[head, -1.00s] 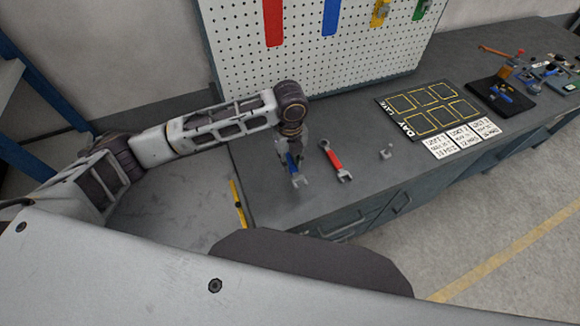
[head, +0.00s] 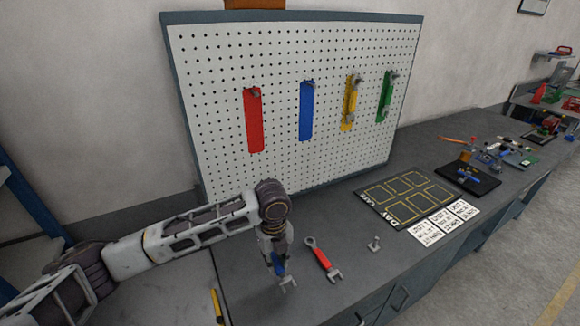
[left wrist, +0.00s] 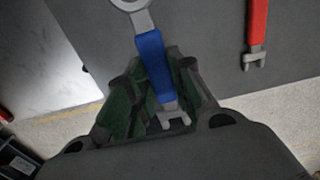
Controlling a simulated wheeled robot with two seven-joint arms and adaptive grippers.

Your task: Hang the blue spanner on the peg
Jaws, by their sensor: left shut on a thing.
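The blue spanner (head: 279,265) is at the front left of the workbench, with its open jaw end toward the front edge. In the left wrist view its blue handle (left wrist: 153,62) runs between my gripper's fingers, ring end away from the palm. My left gripper (head: 273,254) is shut on it, low over the bench; I cannot tell whether the spanner touches the bench. The pegboard (head: 220,110) stands behind, with a blue strip (head: 306,110) that has a peg (head: 308,82) at its top. Nothing hangs on that peg. My right gripper is not in view.
A red spanner (head: 322,258) lies just right of my left gripper, also seen in the left wrist view (left wrist: 257,25). A small grey part (head: 374,244) and a marked black mat (head: 408,197) lie further right. The red strip (head: 254,120) is empty; yellow (head: 350,101) and green (head: 386,97) strips hold tools.

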